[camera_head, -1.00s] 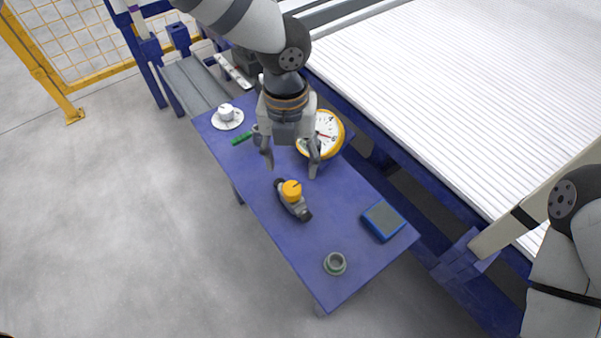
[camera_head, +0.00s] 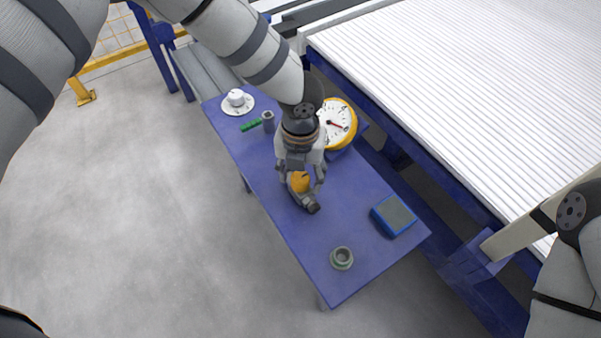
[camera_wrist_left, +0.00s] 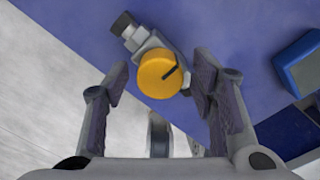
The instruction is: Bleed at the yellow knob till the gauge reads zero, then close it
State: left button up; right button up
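The yellow knob (camera_head: 300,181) sits on a grey valve body (camera_head: 311,206) on the blue table (camera_head: 357,214). In the left wrist view the knob (camera_wrist_left: 160,74) shows a dark pointer line towards its upper right. My left gripper (camera_head: 302,187) is over the knob, its fingers open on either side. In the wrist view a gap shows between the knob and the left finger; the right finger is closer to it, and contact cannot be told. The gauge (camera_head: 338,123) has a yellow rim, a white face and a red needle; its reading is too small to tell.
A white dial on a round plate (camera_head: 237,102), a green strip (camera_head: 251,125) and a grey cylinder (camera_head: 268,121) are at the table's far end. A blue box (camera_head: 394,216) and a green-grey ring fitting (camera_head: 342,258) are at the near end. A white slatted surface (camera_head: 450,90) lies to the right.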

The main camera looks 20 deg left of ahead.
pick_arm(q)
jog(key=c, duration=0.9)
jog(key=n+p, duration=0.1)
jog(key=n, duration=0.2)
jog(key=shift+r+n, duration=0.1)
jog(key=shift+n, duration=0.3)
jog(key=n+p, duration=0.1)
jog(key=n, duration=0.9)
jog(key=shift+n+p, duration=0.45)
jog(key=shift+n, duration=1.55)
pick_arm(e)
jog(key=shift+w+r+t, duration=0.4)
jog(key=shift+w+r, duration=0.75)
jog(key=shift+r, duration=0.3)
